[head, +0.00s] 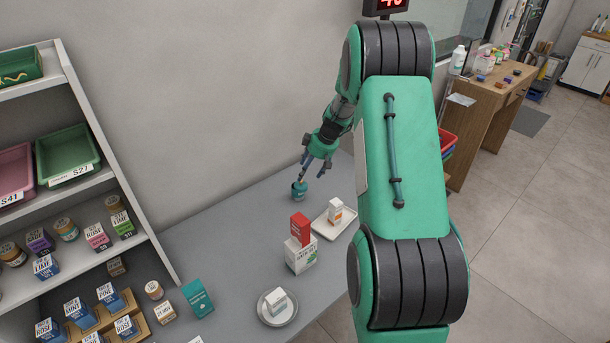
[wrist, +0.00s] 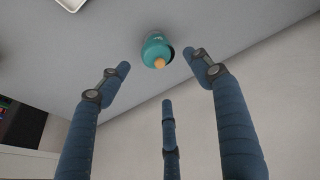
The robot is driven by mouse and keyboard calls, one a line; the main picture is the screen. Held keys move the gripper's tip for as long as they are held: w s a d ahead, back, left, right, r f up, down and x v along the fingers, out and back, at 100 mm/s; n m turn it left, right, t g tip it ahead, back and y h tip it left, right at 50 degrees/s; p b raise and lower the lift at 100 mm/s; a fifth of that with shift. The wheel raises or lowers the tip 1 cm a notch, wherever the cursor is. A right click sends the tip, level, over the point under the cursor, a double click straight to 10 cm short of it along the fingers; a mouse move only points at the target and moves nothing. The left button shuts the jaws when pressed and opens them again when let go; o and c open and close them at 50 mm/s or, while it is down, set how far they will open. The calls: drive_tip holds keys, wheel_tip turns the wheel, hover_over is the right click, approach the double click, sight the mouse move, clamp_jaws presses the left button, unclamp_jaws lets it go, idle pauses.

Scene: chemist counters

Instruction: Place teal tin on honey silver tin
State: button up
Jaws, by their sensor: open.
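A small teal container (head: 298,191), which looks like the teal tin, stands on the grey counter (head: 232,232) below my gripper (head: 314,168). In the wrist view the teal tin (wrist: 153,46) shows a tan knob on it, just beyond the fingertips of my gripper (wrist: 160,76). The fingers are spread wide with nothing between them, and they appear apart from the tin. I cannot pick out a honey silver tin in either view.
A red box (head: 300,229) sits on a white carton (head: 300,256). A tray (head: 322,228) holds a small bottle (head: 335,211). A plate (head: 265,312) carries a white box. A teal box (head: 197,298) stands near the shelf (head: 112,92). Bare counter lies left of the teal tin.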

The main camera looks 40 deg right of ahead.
drive_tip(key=shift+s+r, duration=0.3)
drive_tip(key=shift+r, duration=0.3)
drive_tip(key=s+a+r, duration=0.5)
drive_tip(key=a+r, duration=0.6)
drive_tip(key=a, duration=0.2)
drive_tip(key=s+a+r, duration=0.4)
drive_tip(key=a+r, duration=0.7)
drive_tip(key=a, duration=0.1)
drive_tip(key=s+a+r+m, duration=0.1)
drive_tip(key=s+a, duration=0.4)
drive_tip(key=s, duration=0.3)
drive_tip(key=s+a+r+m+t+h, duration=0.1)
drive_tip(key=s+a+r, duration=0.1)
drive_tip(key=s+a, duration=0.4)
drive_tip(key=s+a+r+m, duration=0.1)
drive_tip(key=s+a, duration=0.4)
drive_tip(key=s, duration=0.7)
drive_tip(key=shift+s+a+r, duration=0.25)
drive_tip(key=shift+a+r, duration=0.1)
drive_tip(key=shift+r, duration=0.05)
